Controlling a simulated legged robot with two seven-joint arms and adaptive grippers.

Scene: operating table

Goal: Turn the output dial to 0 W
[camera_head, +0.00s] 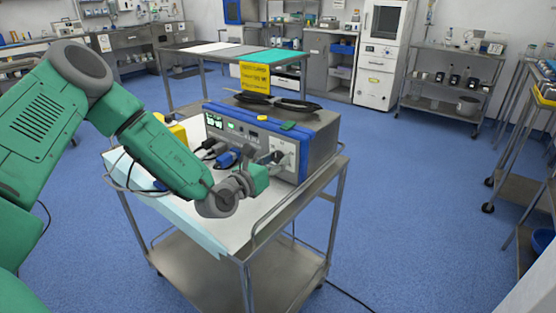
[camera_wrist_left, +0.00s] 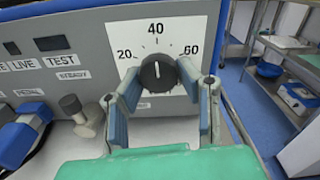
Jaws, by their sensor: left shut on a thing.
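The output dial (camera_wrist_left: 157,73) is a black round knob on a white scale plate (camera_wrist_left: 126,35) marked 20, 40 and 60 in the left wrist view. A small pale mark shows on the knob's face; its exact reading is hard to tell. My left gripper (camera_wrist_left: 159,78) is shut on the dial, one finger on each side. In the head view, my left gripper (camera_head: 272,160) is at the right part of the front panel of the grey and blue device (camera_head: 318,135), and it hides the dial. My right gripper is out of view.
The device stands on a metal cart (camera_head: 290,225) with a raised rail. Blue plugs (camera_wrist_left: 22,134) and a grey knob-like fitting (camera_wrist_left: 80,113) sit left of the fingers. Blue floor around the cart is clear.

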